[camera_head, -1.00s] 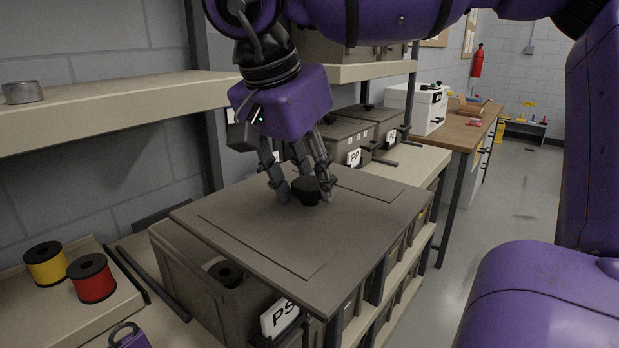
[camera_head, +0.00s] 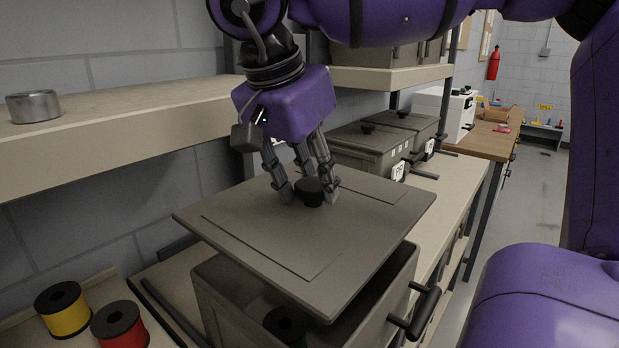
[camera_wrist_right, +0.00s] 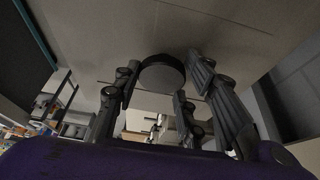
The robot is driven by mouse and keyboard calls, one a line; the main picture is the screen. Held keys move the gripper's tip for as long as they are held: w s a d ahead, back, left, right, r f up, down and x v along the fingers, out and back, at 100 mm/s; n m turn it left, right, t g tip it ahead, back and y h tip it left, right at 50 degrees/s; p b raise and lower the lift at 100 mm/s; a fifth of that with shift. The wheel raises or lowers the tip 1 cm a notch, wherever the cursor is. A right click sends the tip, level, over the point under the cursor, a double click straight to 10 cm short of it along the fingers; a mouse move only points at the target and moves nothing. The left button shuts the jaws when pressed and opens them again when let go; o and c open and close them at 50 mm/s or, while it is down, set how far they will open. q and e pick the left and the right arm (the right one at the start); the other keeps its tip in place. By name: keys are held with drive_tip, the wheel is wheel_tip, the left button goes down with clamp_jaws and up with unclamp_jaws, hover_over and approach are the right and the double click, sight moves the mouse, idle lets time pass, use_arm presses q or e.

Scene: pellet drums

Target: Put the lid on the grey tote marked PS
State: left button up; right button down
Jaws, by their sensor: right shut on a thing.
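My right gripper (camera_head: 308,192) is shut on the black knob (camera_head: 309,191) of a flat grey-brown lid (camera_head: 250,262). The wrist view shows the fingers around the knob (camera_wrist_right: 162,73), with the lid's surface (camera_wrist_right: 210,22) behind it. The lid is level and hangs above an open grey tote (camera_head: 212,296). A gap shows between lid and rim at the front and right, and the lid sits off-line with the tote. A dark spool (camera_head: 286,326) is inside the tote. The PS mark is out of view now. My left gripper is not in view.
A yellow spool (camera_head: 63,308) and a red spool (camera_head: 119,326) stand at the lower left. A shelf (camera_head: 120,112) with a metal tin (camera_head: 33,106) runs along the left wall. Lidded totes (camera_head: 372,150) stand behind the lid. Floor is clear at right.

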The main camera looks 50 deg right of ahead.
sight(304, 209)
drive_tip(key=shift+w+a+f, duration=0.1)
drive_tip(key=shift+w+f, duration=0.05)
drive_tip(key=shift+f, duration=0.3)
drive_tip(key=shift+f+b, duration=1.4)
drive_tip(key=shift+f, duration=1.7)
drive_tip(key=shift+f+b, duration=0.15)
drive_tip(key=shift+b, duration=0.2)
drive_tip(key=shift+f, duration=0.2)
drive_tip(key=shift+f+b, duration=0.4)
drive_tip(key=shift+f, duration=0.2)
drive_tip(key=shift+f, duration=0.1)
